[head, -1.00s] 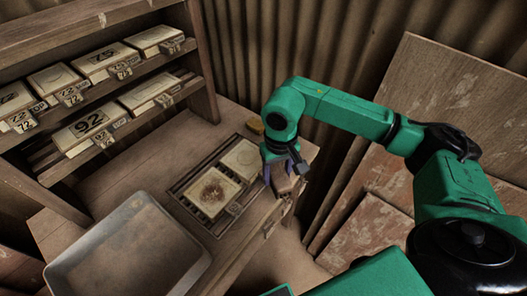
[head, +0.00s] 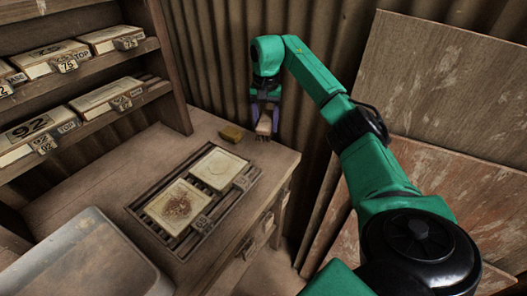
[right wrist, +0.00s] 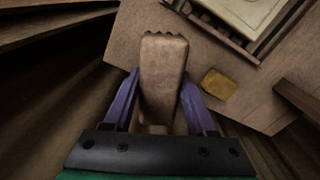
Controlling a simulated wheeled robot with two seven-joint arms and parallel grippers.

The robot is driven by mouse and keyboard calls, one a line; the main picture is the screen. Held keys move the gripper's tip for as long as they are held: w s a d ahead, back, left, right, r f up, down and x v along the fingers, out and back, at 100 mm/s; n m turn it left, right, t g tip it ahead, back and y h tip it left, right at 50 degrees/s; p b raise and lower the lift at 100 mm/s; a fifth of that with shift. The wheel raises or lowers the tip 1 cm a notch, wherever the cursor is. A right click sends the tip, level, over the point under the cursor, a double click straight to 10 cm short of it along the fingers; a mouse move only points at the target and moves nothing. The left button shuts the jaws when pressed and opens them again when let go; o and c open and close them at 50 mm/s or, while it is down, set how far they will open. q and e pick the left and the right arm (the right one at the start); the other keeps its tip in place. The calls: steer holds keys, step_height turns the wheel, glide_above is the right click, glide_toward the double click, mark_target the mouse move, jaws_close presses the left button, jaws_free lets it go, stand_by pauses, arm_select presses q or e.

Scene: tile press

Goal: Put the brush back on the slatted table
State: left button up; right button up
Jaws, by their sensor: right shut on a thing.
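The brush (head: 264,125) is a small pale brown wooden block with a jagged, toothed end. My right gripper (head: 265,108) is shut on it, with purple fingers on both sides. In the right wrist view the brush (right wrist: 162,78) sits between the fingers (right wrist: 160,98), its toothed end pointing away from my palm. It is held up by the back edge of the wooden table (head: 90,190), near the corrugated wall. The table has a dark slatted panel (head: 222,208) with two pale tiles on it, the nearer one (head: 180,203) stained brown. My left gripper is not in view.
A yellow-brown block (head: 232,133) lies on the tabletop close to the brush. A metal tray (head: 85,262) is at front left. Shelves with numbered tile boxes (head: 100,98) stand at left. Boards (head: 440,110) lean at right. Bare tabletop lies around the slatted panel.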

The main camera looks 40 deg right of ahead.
mark_target(266, 155)
step_height(266, 155, down, 10)
steer(key=shift+s+f+p, duration=0.1)
steer(key=shift+p, duration=0.3)
steer(key=o, duration=1.3)
steer(key=shift+f, duration=0.1)
steer(key=shift+r, duration=0.55)
step_height(266, 155, up, 11)
steer(key=shift+r+b, duration=0.15)
steer(key=shift+b, duration=0.4)
